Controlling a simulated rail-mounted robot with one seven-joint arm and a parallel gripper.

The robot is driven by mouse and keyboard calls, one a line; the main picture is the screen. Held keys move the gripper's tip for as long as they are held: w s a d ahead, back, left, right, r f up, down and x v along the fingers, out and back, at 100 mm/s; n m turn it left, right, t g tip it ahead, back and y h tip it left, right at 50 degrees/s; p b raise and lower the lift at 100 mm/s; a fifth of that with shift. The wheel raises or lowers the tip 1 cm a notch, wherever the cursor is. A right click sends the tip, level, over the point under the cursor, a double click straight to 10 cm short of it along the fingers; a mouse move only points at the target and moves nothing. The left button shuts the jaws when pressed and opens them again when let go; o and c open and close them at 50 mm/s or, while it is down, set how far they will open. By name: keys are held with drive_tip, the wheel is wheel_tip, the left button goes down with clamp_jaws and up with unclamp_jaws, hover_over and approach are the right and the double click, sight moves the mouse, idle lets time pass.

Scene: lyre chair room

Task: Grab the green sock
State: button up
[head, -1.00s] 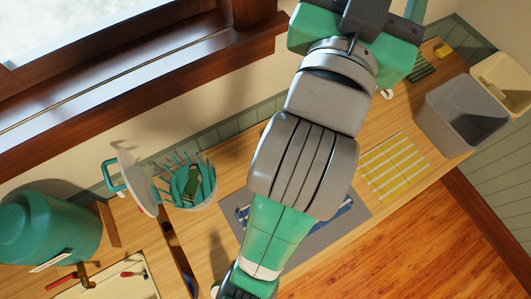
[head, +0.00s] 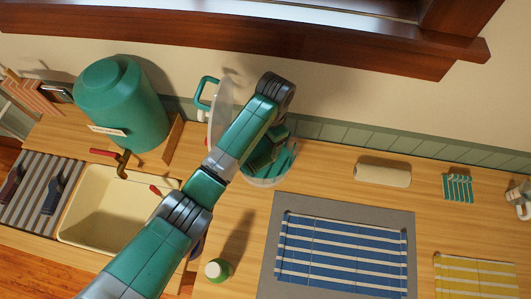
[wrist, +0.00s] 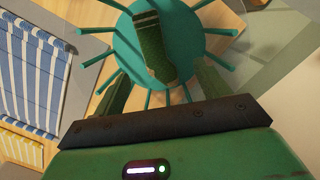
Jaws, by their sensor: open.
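The green sock (wrist: 152,48) lies on a round teal rack (wrist: 192,30) with prongs around its edge, seen in the wrist view. The sock is dark green with a pale striped cuff. My gripper (wrist: 163,78) is open and empty, its two fingers on either side of the sock's lower end. I cannot tell how far above the sock they are. In the head view my gripper (head: 266,148) is over the rack (head: 272,177) and hides most of it, and I cannot make out the sock there.
A white lid-like disc and teal-handled jug (head: 208,92) stand close behind the rack. A large teal canister (head: 122,105) and a sink (head: 118,215) are to the left. A small green-and-white jar (head: 217,269) stands in front. A blue striped towel (head: 345,255) lies at right.

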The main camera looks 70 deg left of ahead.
sight(265, 156)
drive_tip(key=f, duration=0.7)
drive_tip(key=shift+s+d+f+b, duration=0.25)
drive_tip(key=shift+s+d+b, duration=0.05)
drive_tip(key=shift+b, duration=0.05)
drive_tip(key=c, duration=1.1)
drive_tip(key=shift+c, duration=0.2)
drive_tip(key=shift+r, duration=0.1)
wheel_tip(265, 156, up, 10)
drive_tip(key=p, duration=0.1)
